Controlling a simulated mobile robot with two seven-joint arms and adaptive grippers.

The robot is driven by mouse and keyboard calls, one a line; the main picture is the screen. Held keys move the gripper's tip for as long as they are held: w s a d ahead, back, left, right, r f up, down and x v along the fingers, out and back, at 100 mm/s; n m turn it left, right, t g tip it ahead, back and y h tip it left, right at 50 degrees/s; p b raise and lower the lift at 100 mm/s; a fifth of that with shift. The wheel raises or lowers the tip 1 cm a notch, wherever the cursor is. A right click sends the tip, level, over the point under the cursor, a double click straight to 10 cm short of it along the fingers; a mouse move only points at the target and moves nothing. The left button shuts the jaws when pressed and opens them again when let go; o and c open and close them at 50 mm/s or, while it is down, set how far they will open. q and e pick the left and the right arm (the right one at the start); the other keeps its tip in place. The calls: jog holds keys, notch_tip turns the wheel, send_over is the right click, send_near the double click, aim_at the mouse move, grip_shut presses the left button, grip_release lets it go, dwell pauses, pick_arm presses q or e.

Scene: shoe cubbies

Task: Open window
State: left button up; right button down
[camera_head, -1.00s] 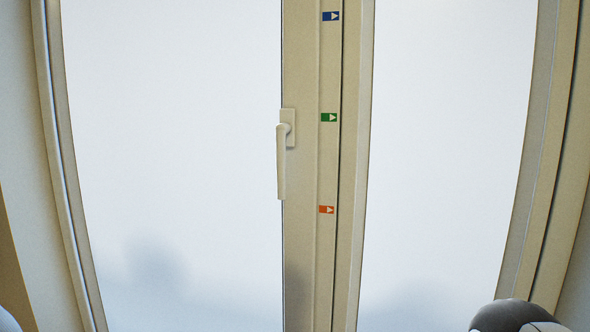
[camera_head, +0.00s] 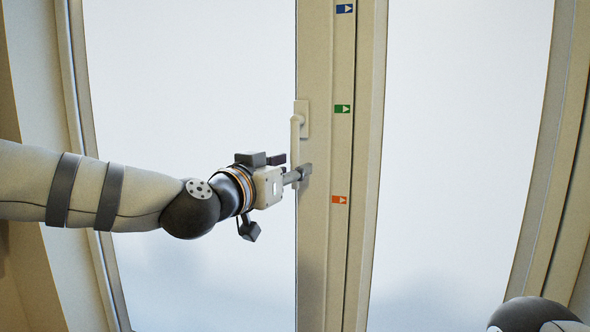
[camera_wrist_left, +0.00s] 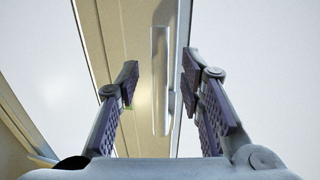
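The window (camera_head: 190,80) has two tall frosted panes and a cream frame, and it looks closed. Its pale handle (camera_head: 297,128) points down on the middle frame; its lower part is hidden behind my left gripper in the head view. My left gripper (camera_head: 303,173) reaches in from the left to the handle's lower end. In the left wrist view, the left gripper (camera_wrist_left: 158,68) is open, with a finger on each side of the handle (camera_wrist_left: 160,85). Gaps show on both sides, so neither finger appears to touch it. My right gripper is not in view.
Blue (camera_head: 344,8), green (camera_head: 342,109) and orange (camera_head: 340,200) arrow stickers sit on the middle frame, right of the handle. The right pane (camera_head: 455,130) lies beyond it. A wall (camera_head: 35,100) borders the window at left. The space before the panes looks clear.

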pick_arm(q)
jog(key=shift+x, duration=0.95)
jog(key=shift+r, duration=0.15)
grip_shut()
jog(key=shift+w, duration=0.1)
